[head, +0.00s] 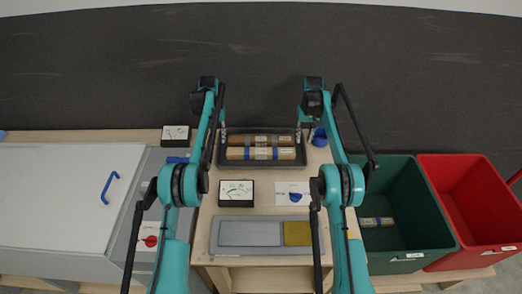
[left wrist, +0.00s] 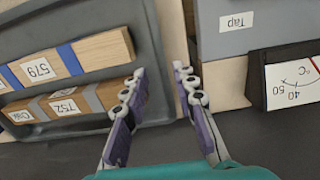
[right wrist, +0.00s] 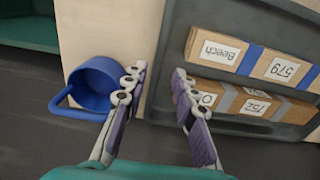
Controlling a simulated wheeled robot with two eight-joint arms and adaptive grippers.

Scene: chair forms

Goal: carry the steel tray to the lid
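The dark grey steel tray (head: 262,164) lies on the wooden bench at the back and holds labelled wooden pieces (head: 262,153). A large pale lid (head: 60,190) with a blue handle (head: 109,187) covers the grey box at the left. My left gripper (left wrist: 159,70) is open at the tray's left end, with the tray's rim (left wrist: 152,40) between its fingers. My right gripper (right wrist: 159,70) is open at the right end, its fingers either side of the rim (right wrist: 168,45). Both grippers appear small in the head view. Whether the fingers touch the rim is unclear.
A blue mug (right wrist: 98,85) stands close beside the right gripper. A gauge (head: 176,135) stands left of the tray; another gauge (head: 236,192) and a blue-knob card (head: 293,194) lie in front. A flat grey plate (head: 250,233) is nearer. Green (head: 405,215) and red (head: 470,205) bins stand right.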

